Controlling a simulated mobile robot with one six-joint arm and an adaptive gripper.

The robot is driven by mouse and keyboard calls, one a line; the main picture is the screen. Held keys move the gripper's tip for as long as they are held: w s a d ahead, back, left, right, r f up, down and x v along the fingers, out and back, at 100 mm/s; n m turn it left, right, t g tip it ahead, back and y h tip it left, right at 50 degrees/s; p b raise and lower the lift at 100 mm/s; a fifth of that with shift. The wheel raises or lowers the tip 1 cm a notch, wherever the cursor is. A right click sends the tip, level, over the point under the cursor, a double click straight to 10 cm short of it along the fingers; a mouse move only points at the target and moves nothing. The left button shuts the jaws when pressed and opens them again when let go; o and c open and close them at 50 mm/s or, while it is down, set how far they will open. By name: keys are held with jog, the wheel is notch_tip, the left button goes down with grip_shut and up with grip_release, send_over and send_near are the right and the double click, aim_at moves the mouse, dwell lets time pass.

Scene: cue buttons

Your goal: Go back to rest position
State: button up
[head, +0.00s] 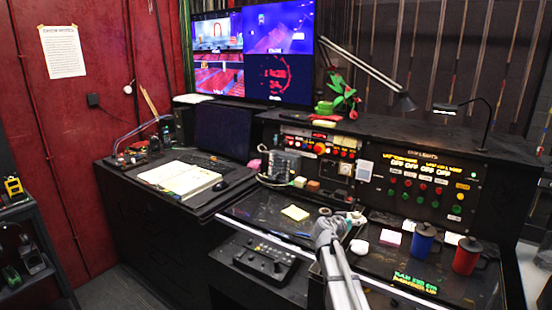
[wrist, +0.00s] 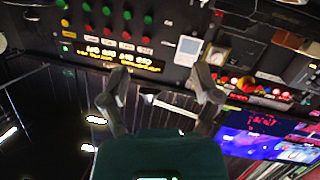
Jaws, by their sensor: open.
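My gripper (wrist: 160,84) shows in the wrist view with its two grey fingers spread apart and nothing between them. Behind the fingers is the button panel (wrist: 150,45), seen upside down, with rows of red and green buttons and lit labels. In the head view my arm reaches up from the bottom middle, over the desk in front of the panel (head: 420,185). The gripper end is small there and its fingers are hard to make out.
A blue mug (head: 422,243) and a red mug (head: 467,257) stand on the desk right of my arm. A black control box (head: 264,257) and a yellow note (head: 295,213) are left of it. An open book (head: 180,179) lies farther left. A desk lamp (head: 480,120) stands above the panel.

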jog(key=s+a+f+n+g+y+p, duration=0.1)
jog(key=s+a+f+n+g+y, duration=0.1)
jog(key=s, duration=0.8)
jog(key=s+a+f+n+g+y+p, duration=0.1)
jog(key=s+a+f+g+y, duration=0.3)
jog(key=s, duration=0.7)
jog(key=s+a+f+n+g+y+p, duration=0.1)
jog(key=s+a+f+n+g+y, duration=0.2)
jog(key=s+a, duration=0.4)
jog(key=s+f+g+y, duration=0.1)
jog(key=s, duration=0.2)
jog(key=shift+s+y, duration=0.15)
jog(key=shift+y, duration=0.15)
jog(key=shift+a+f, duration=0.1)
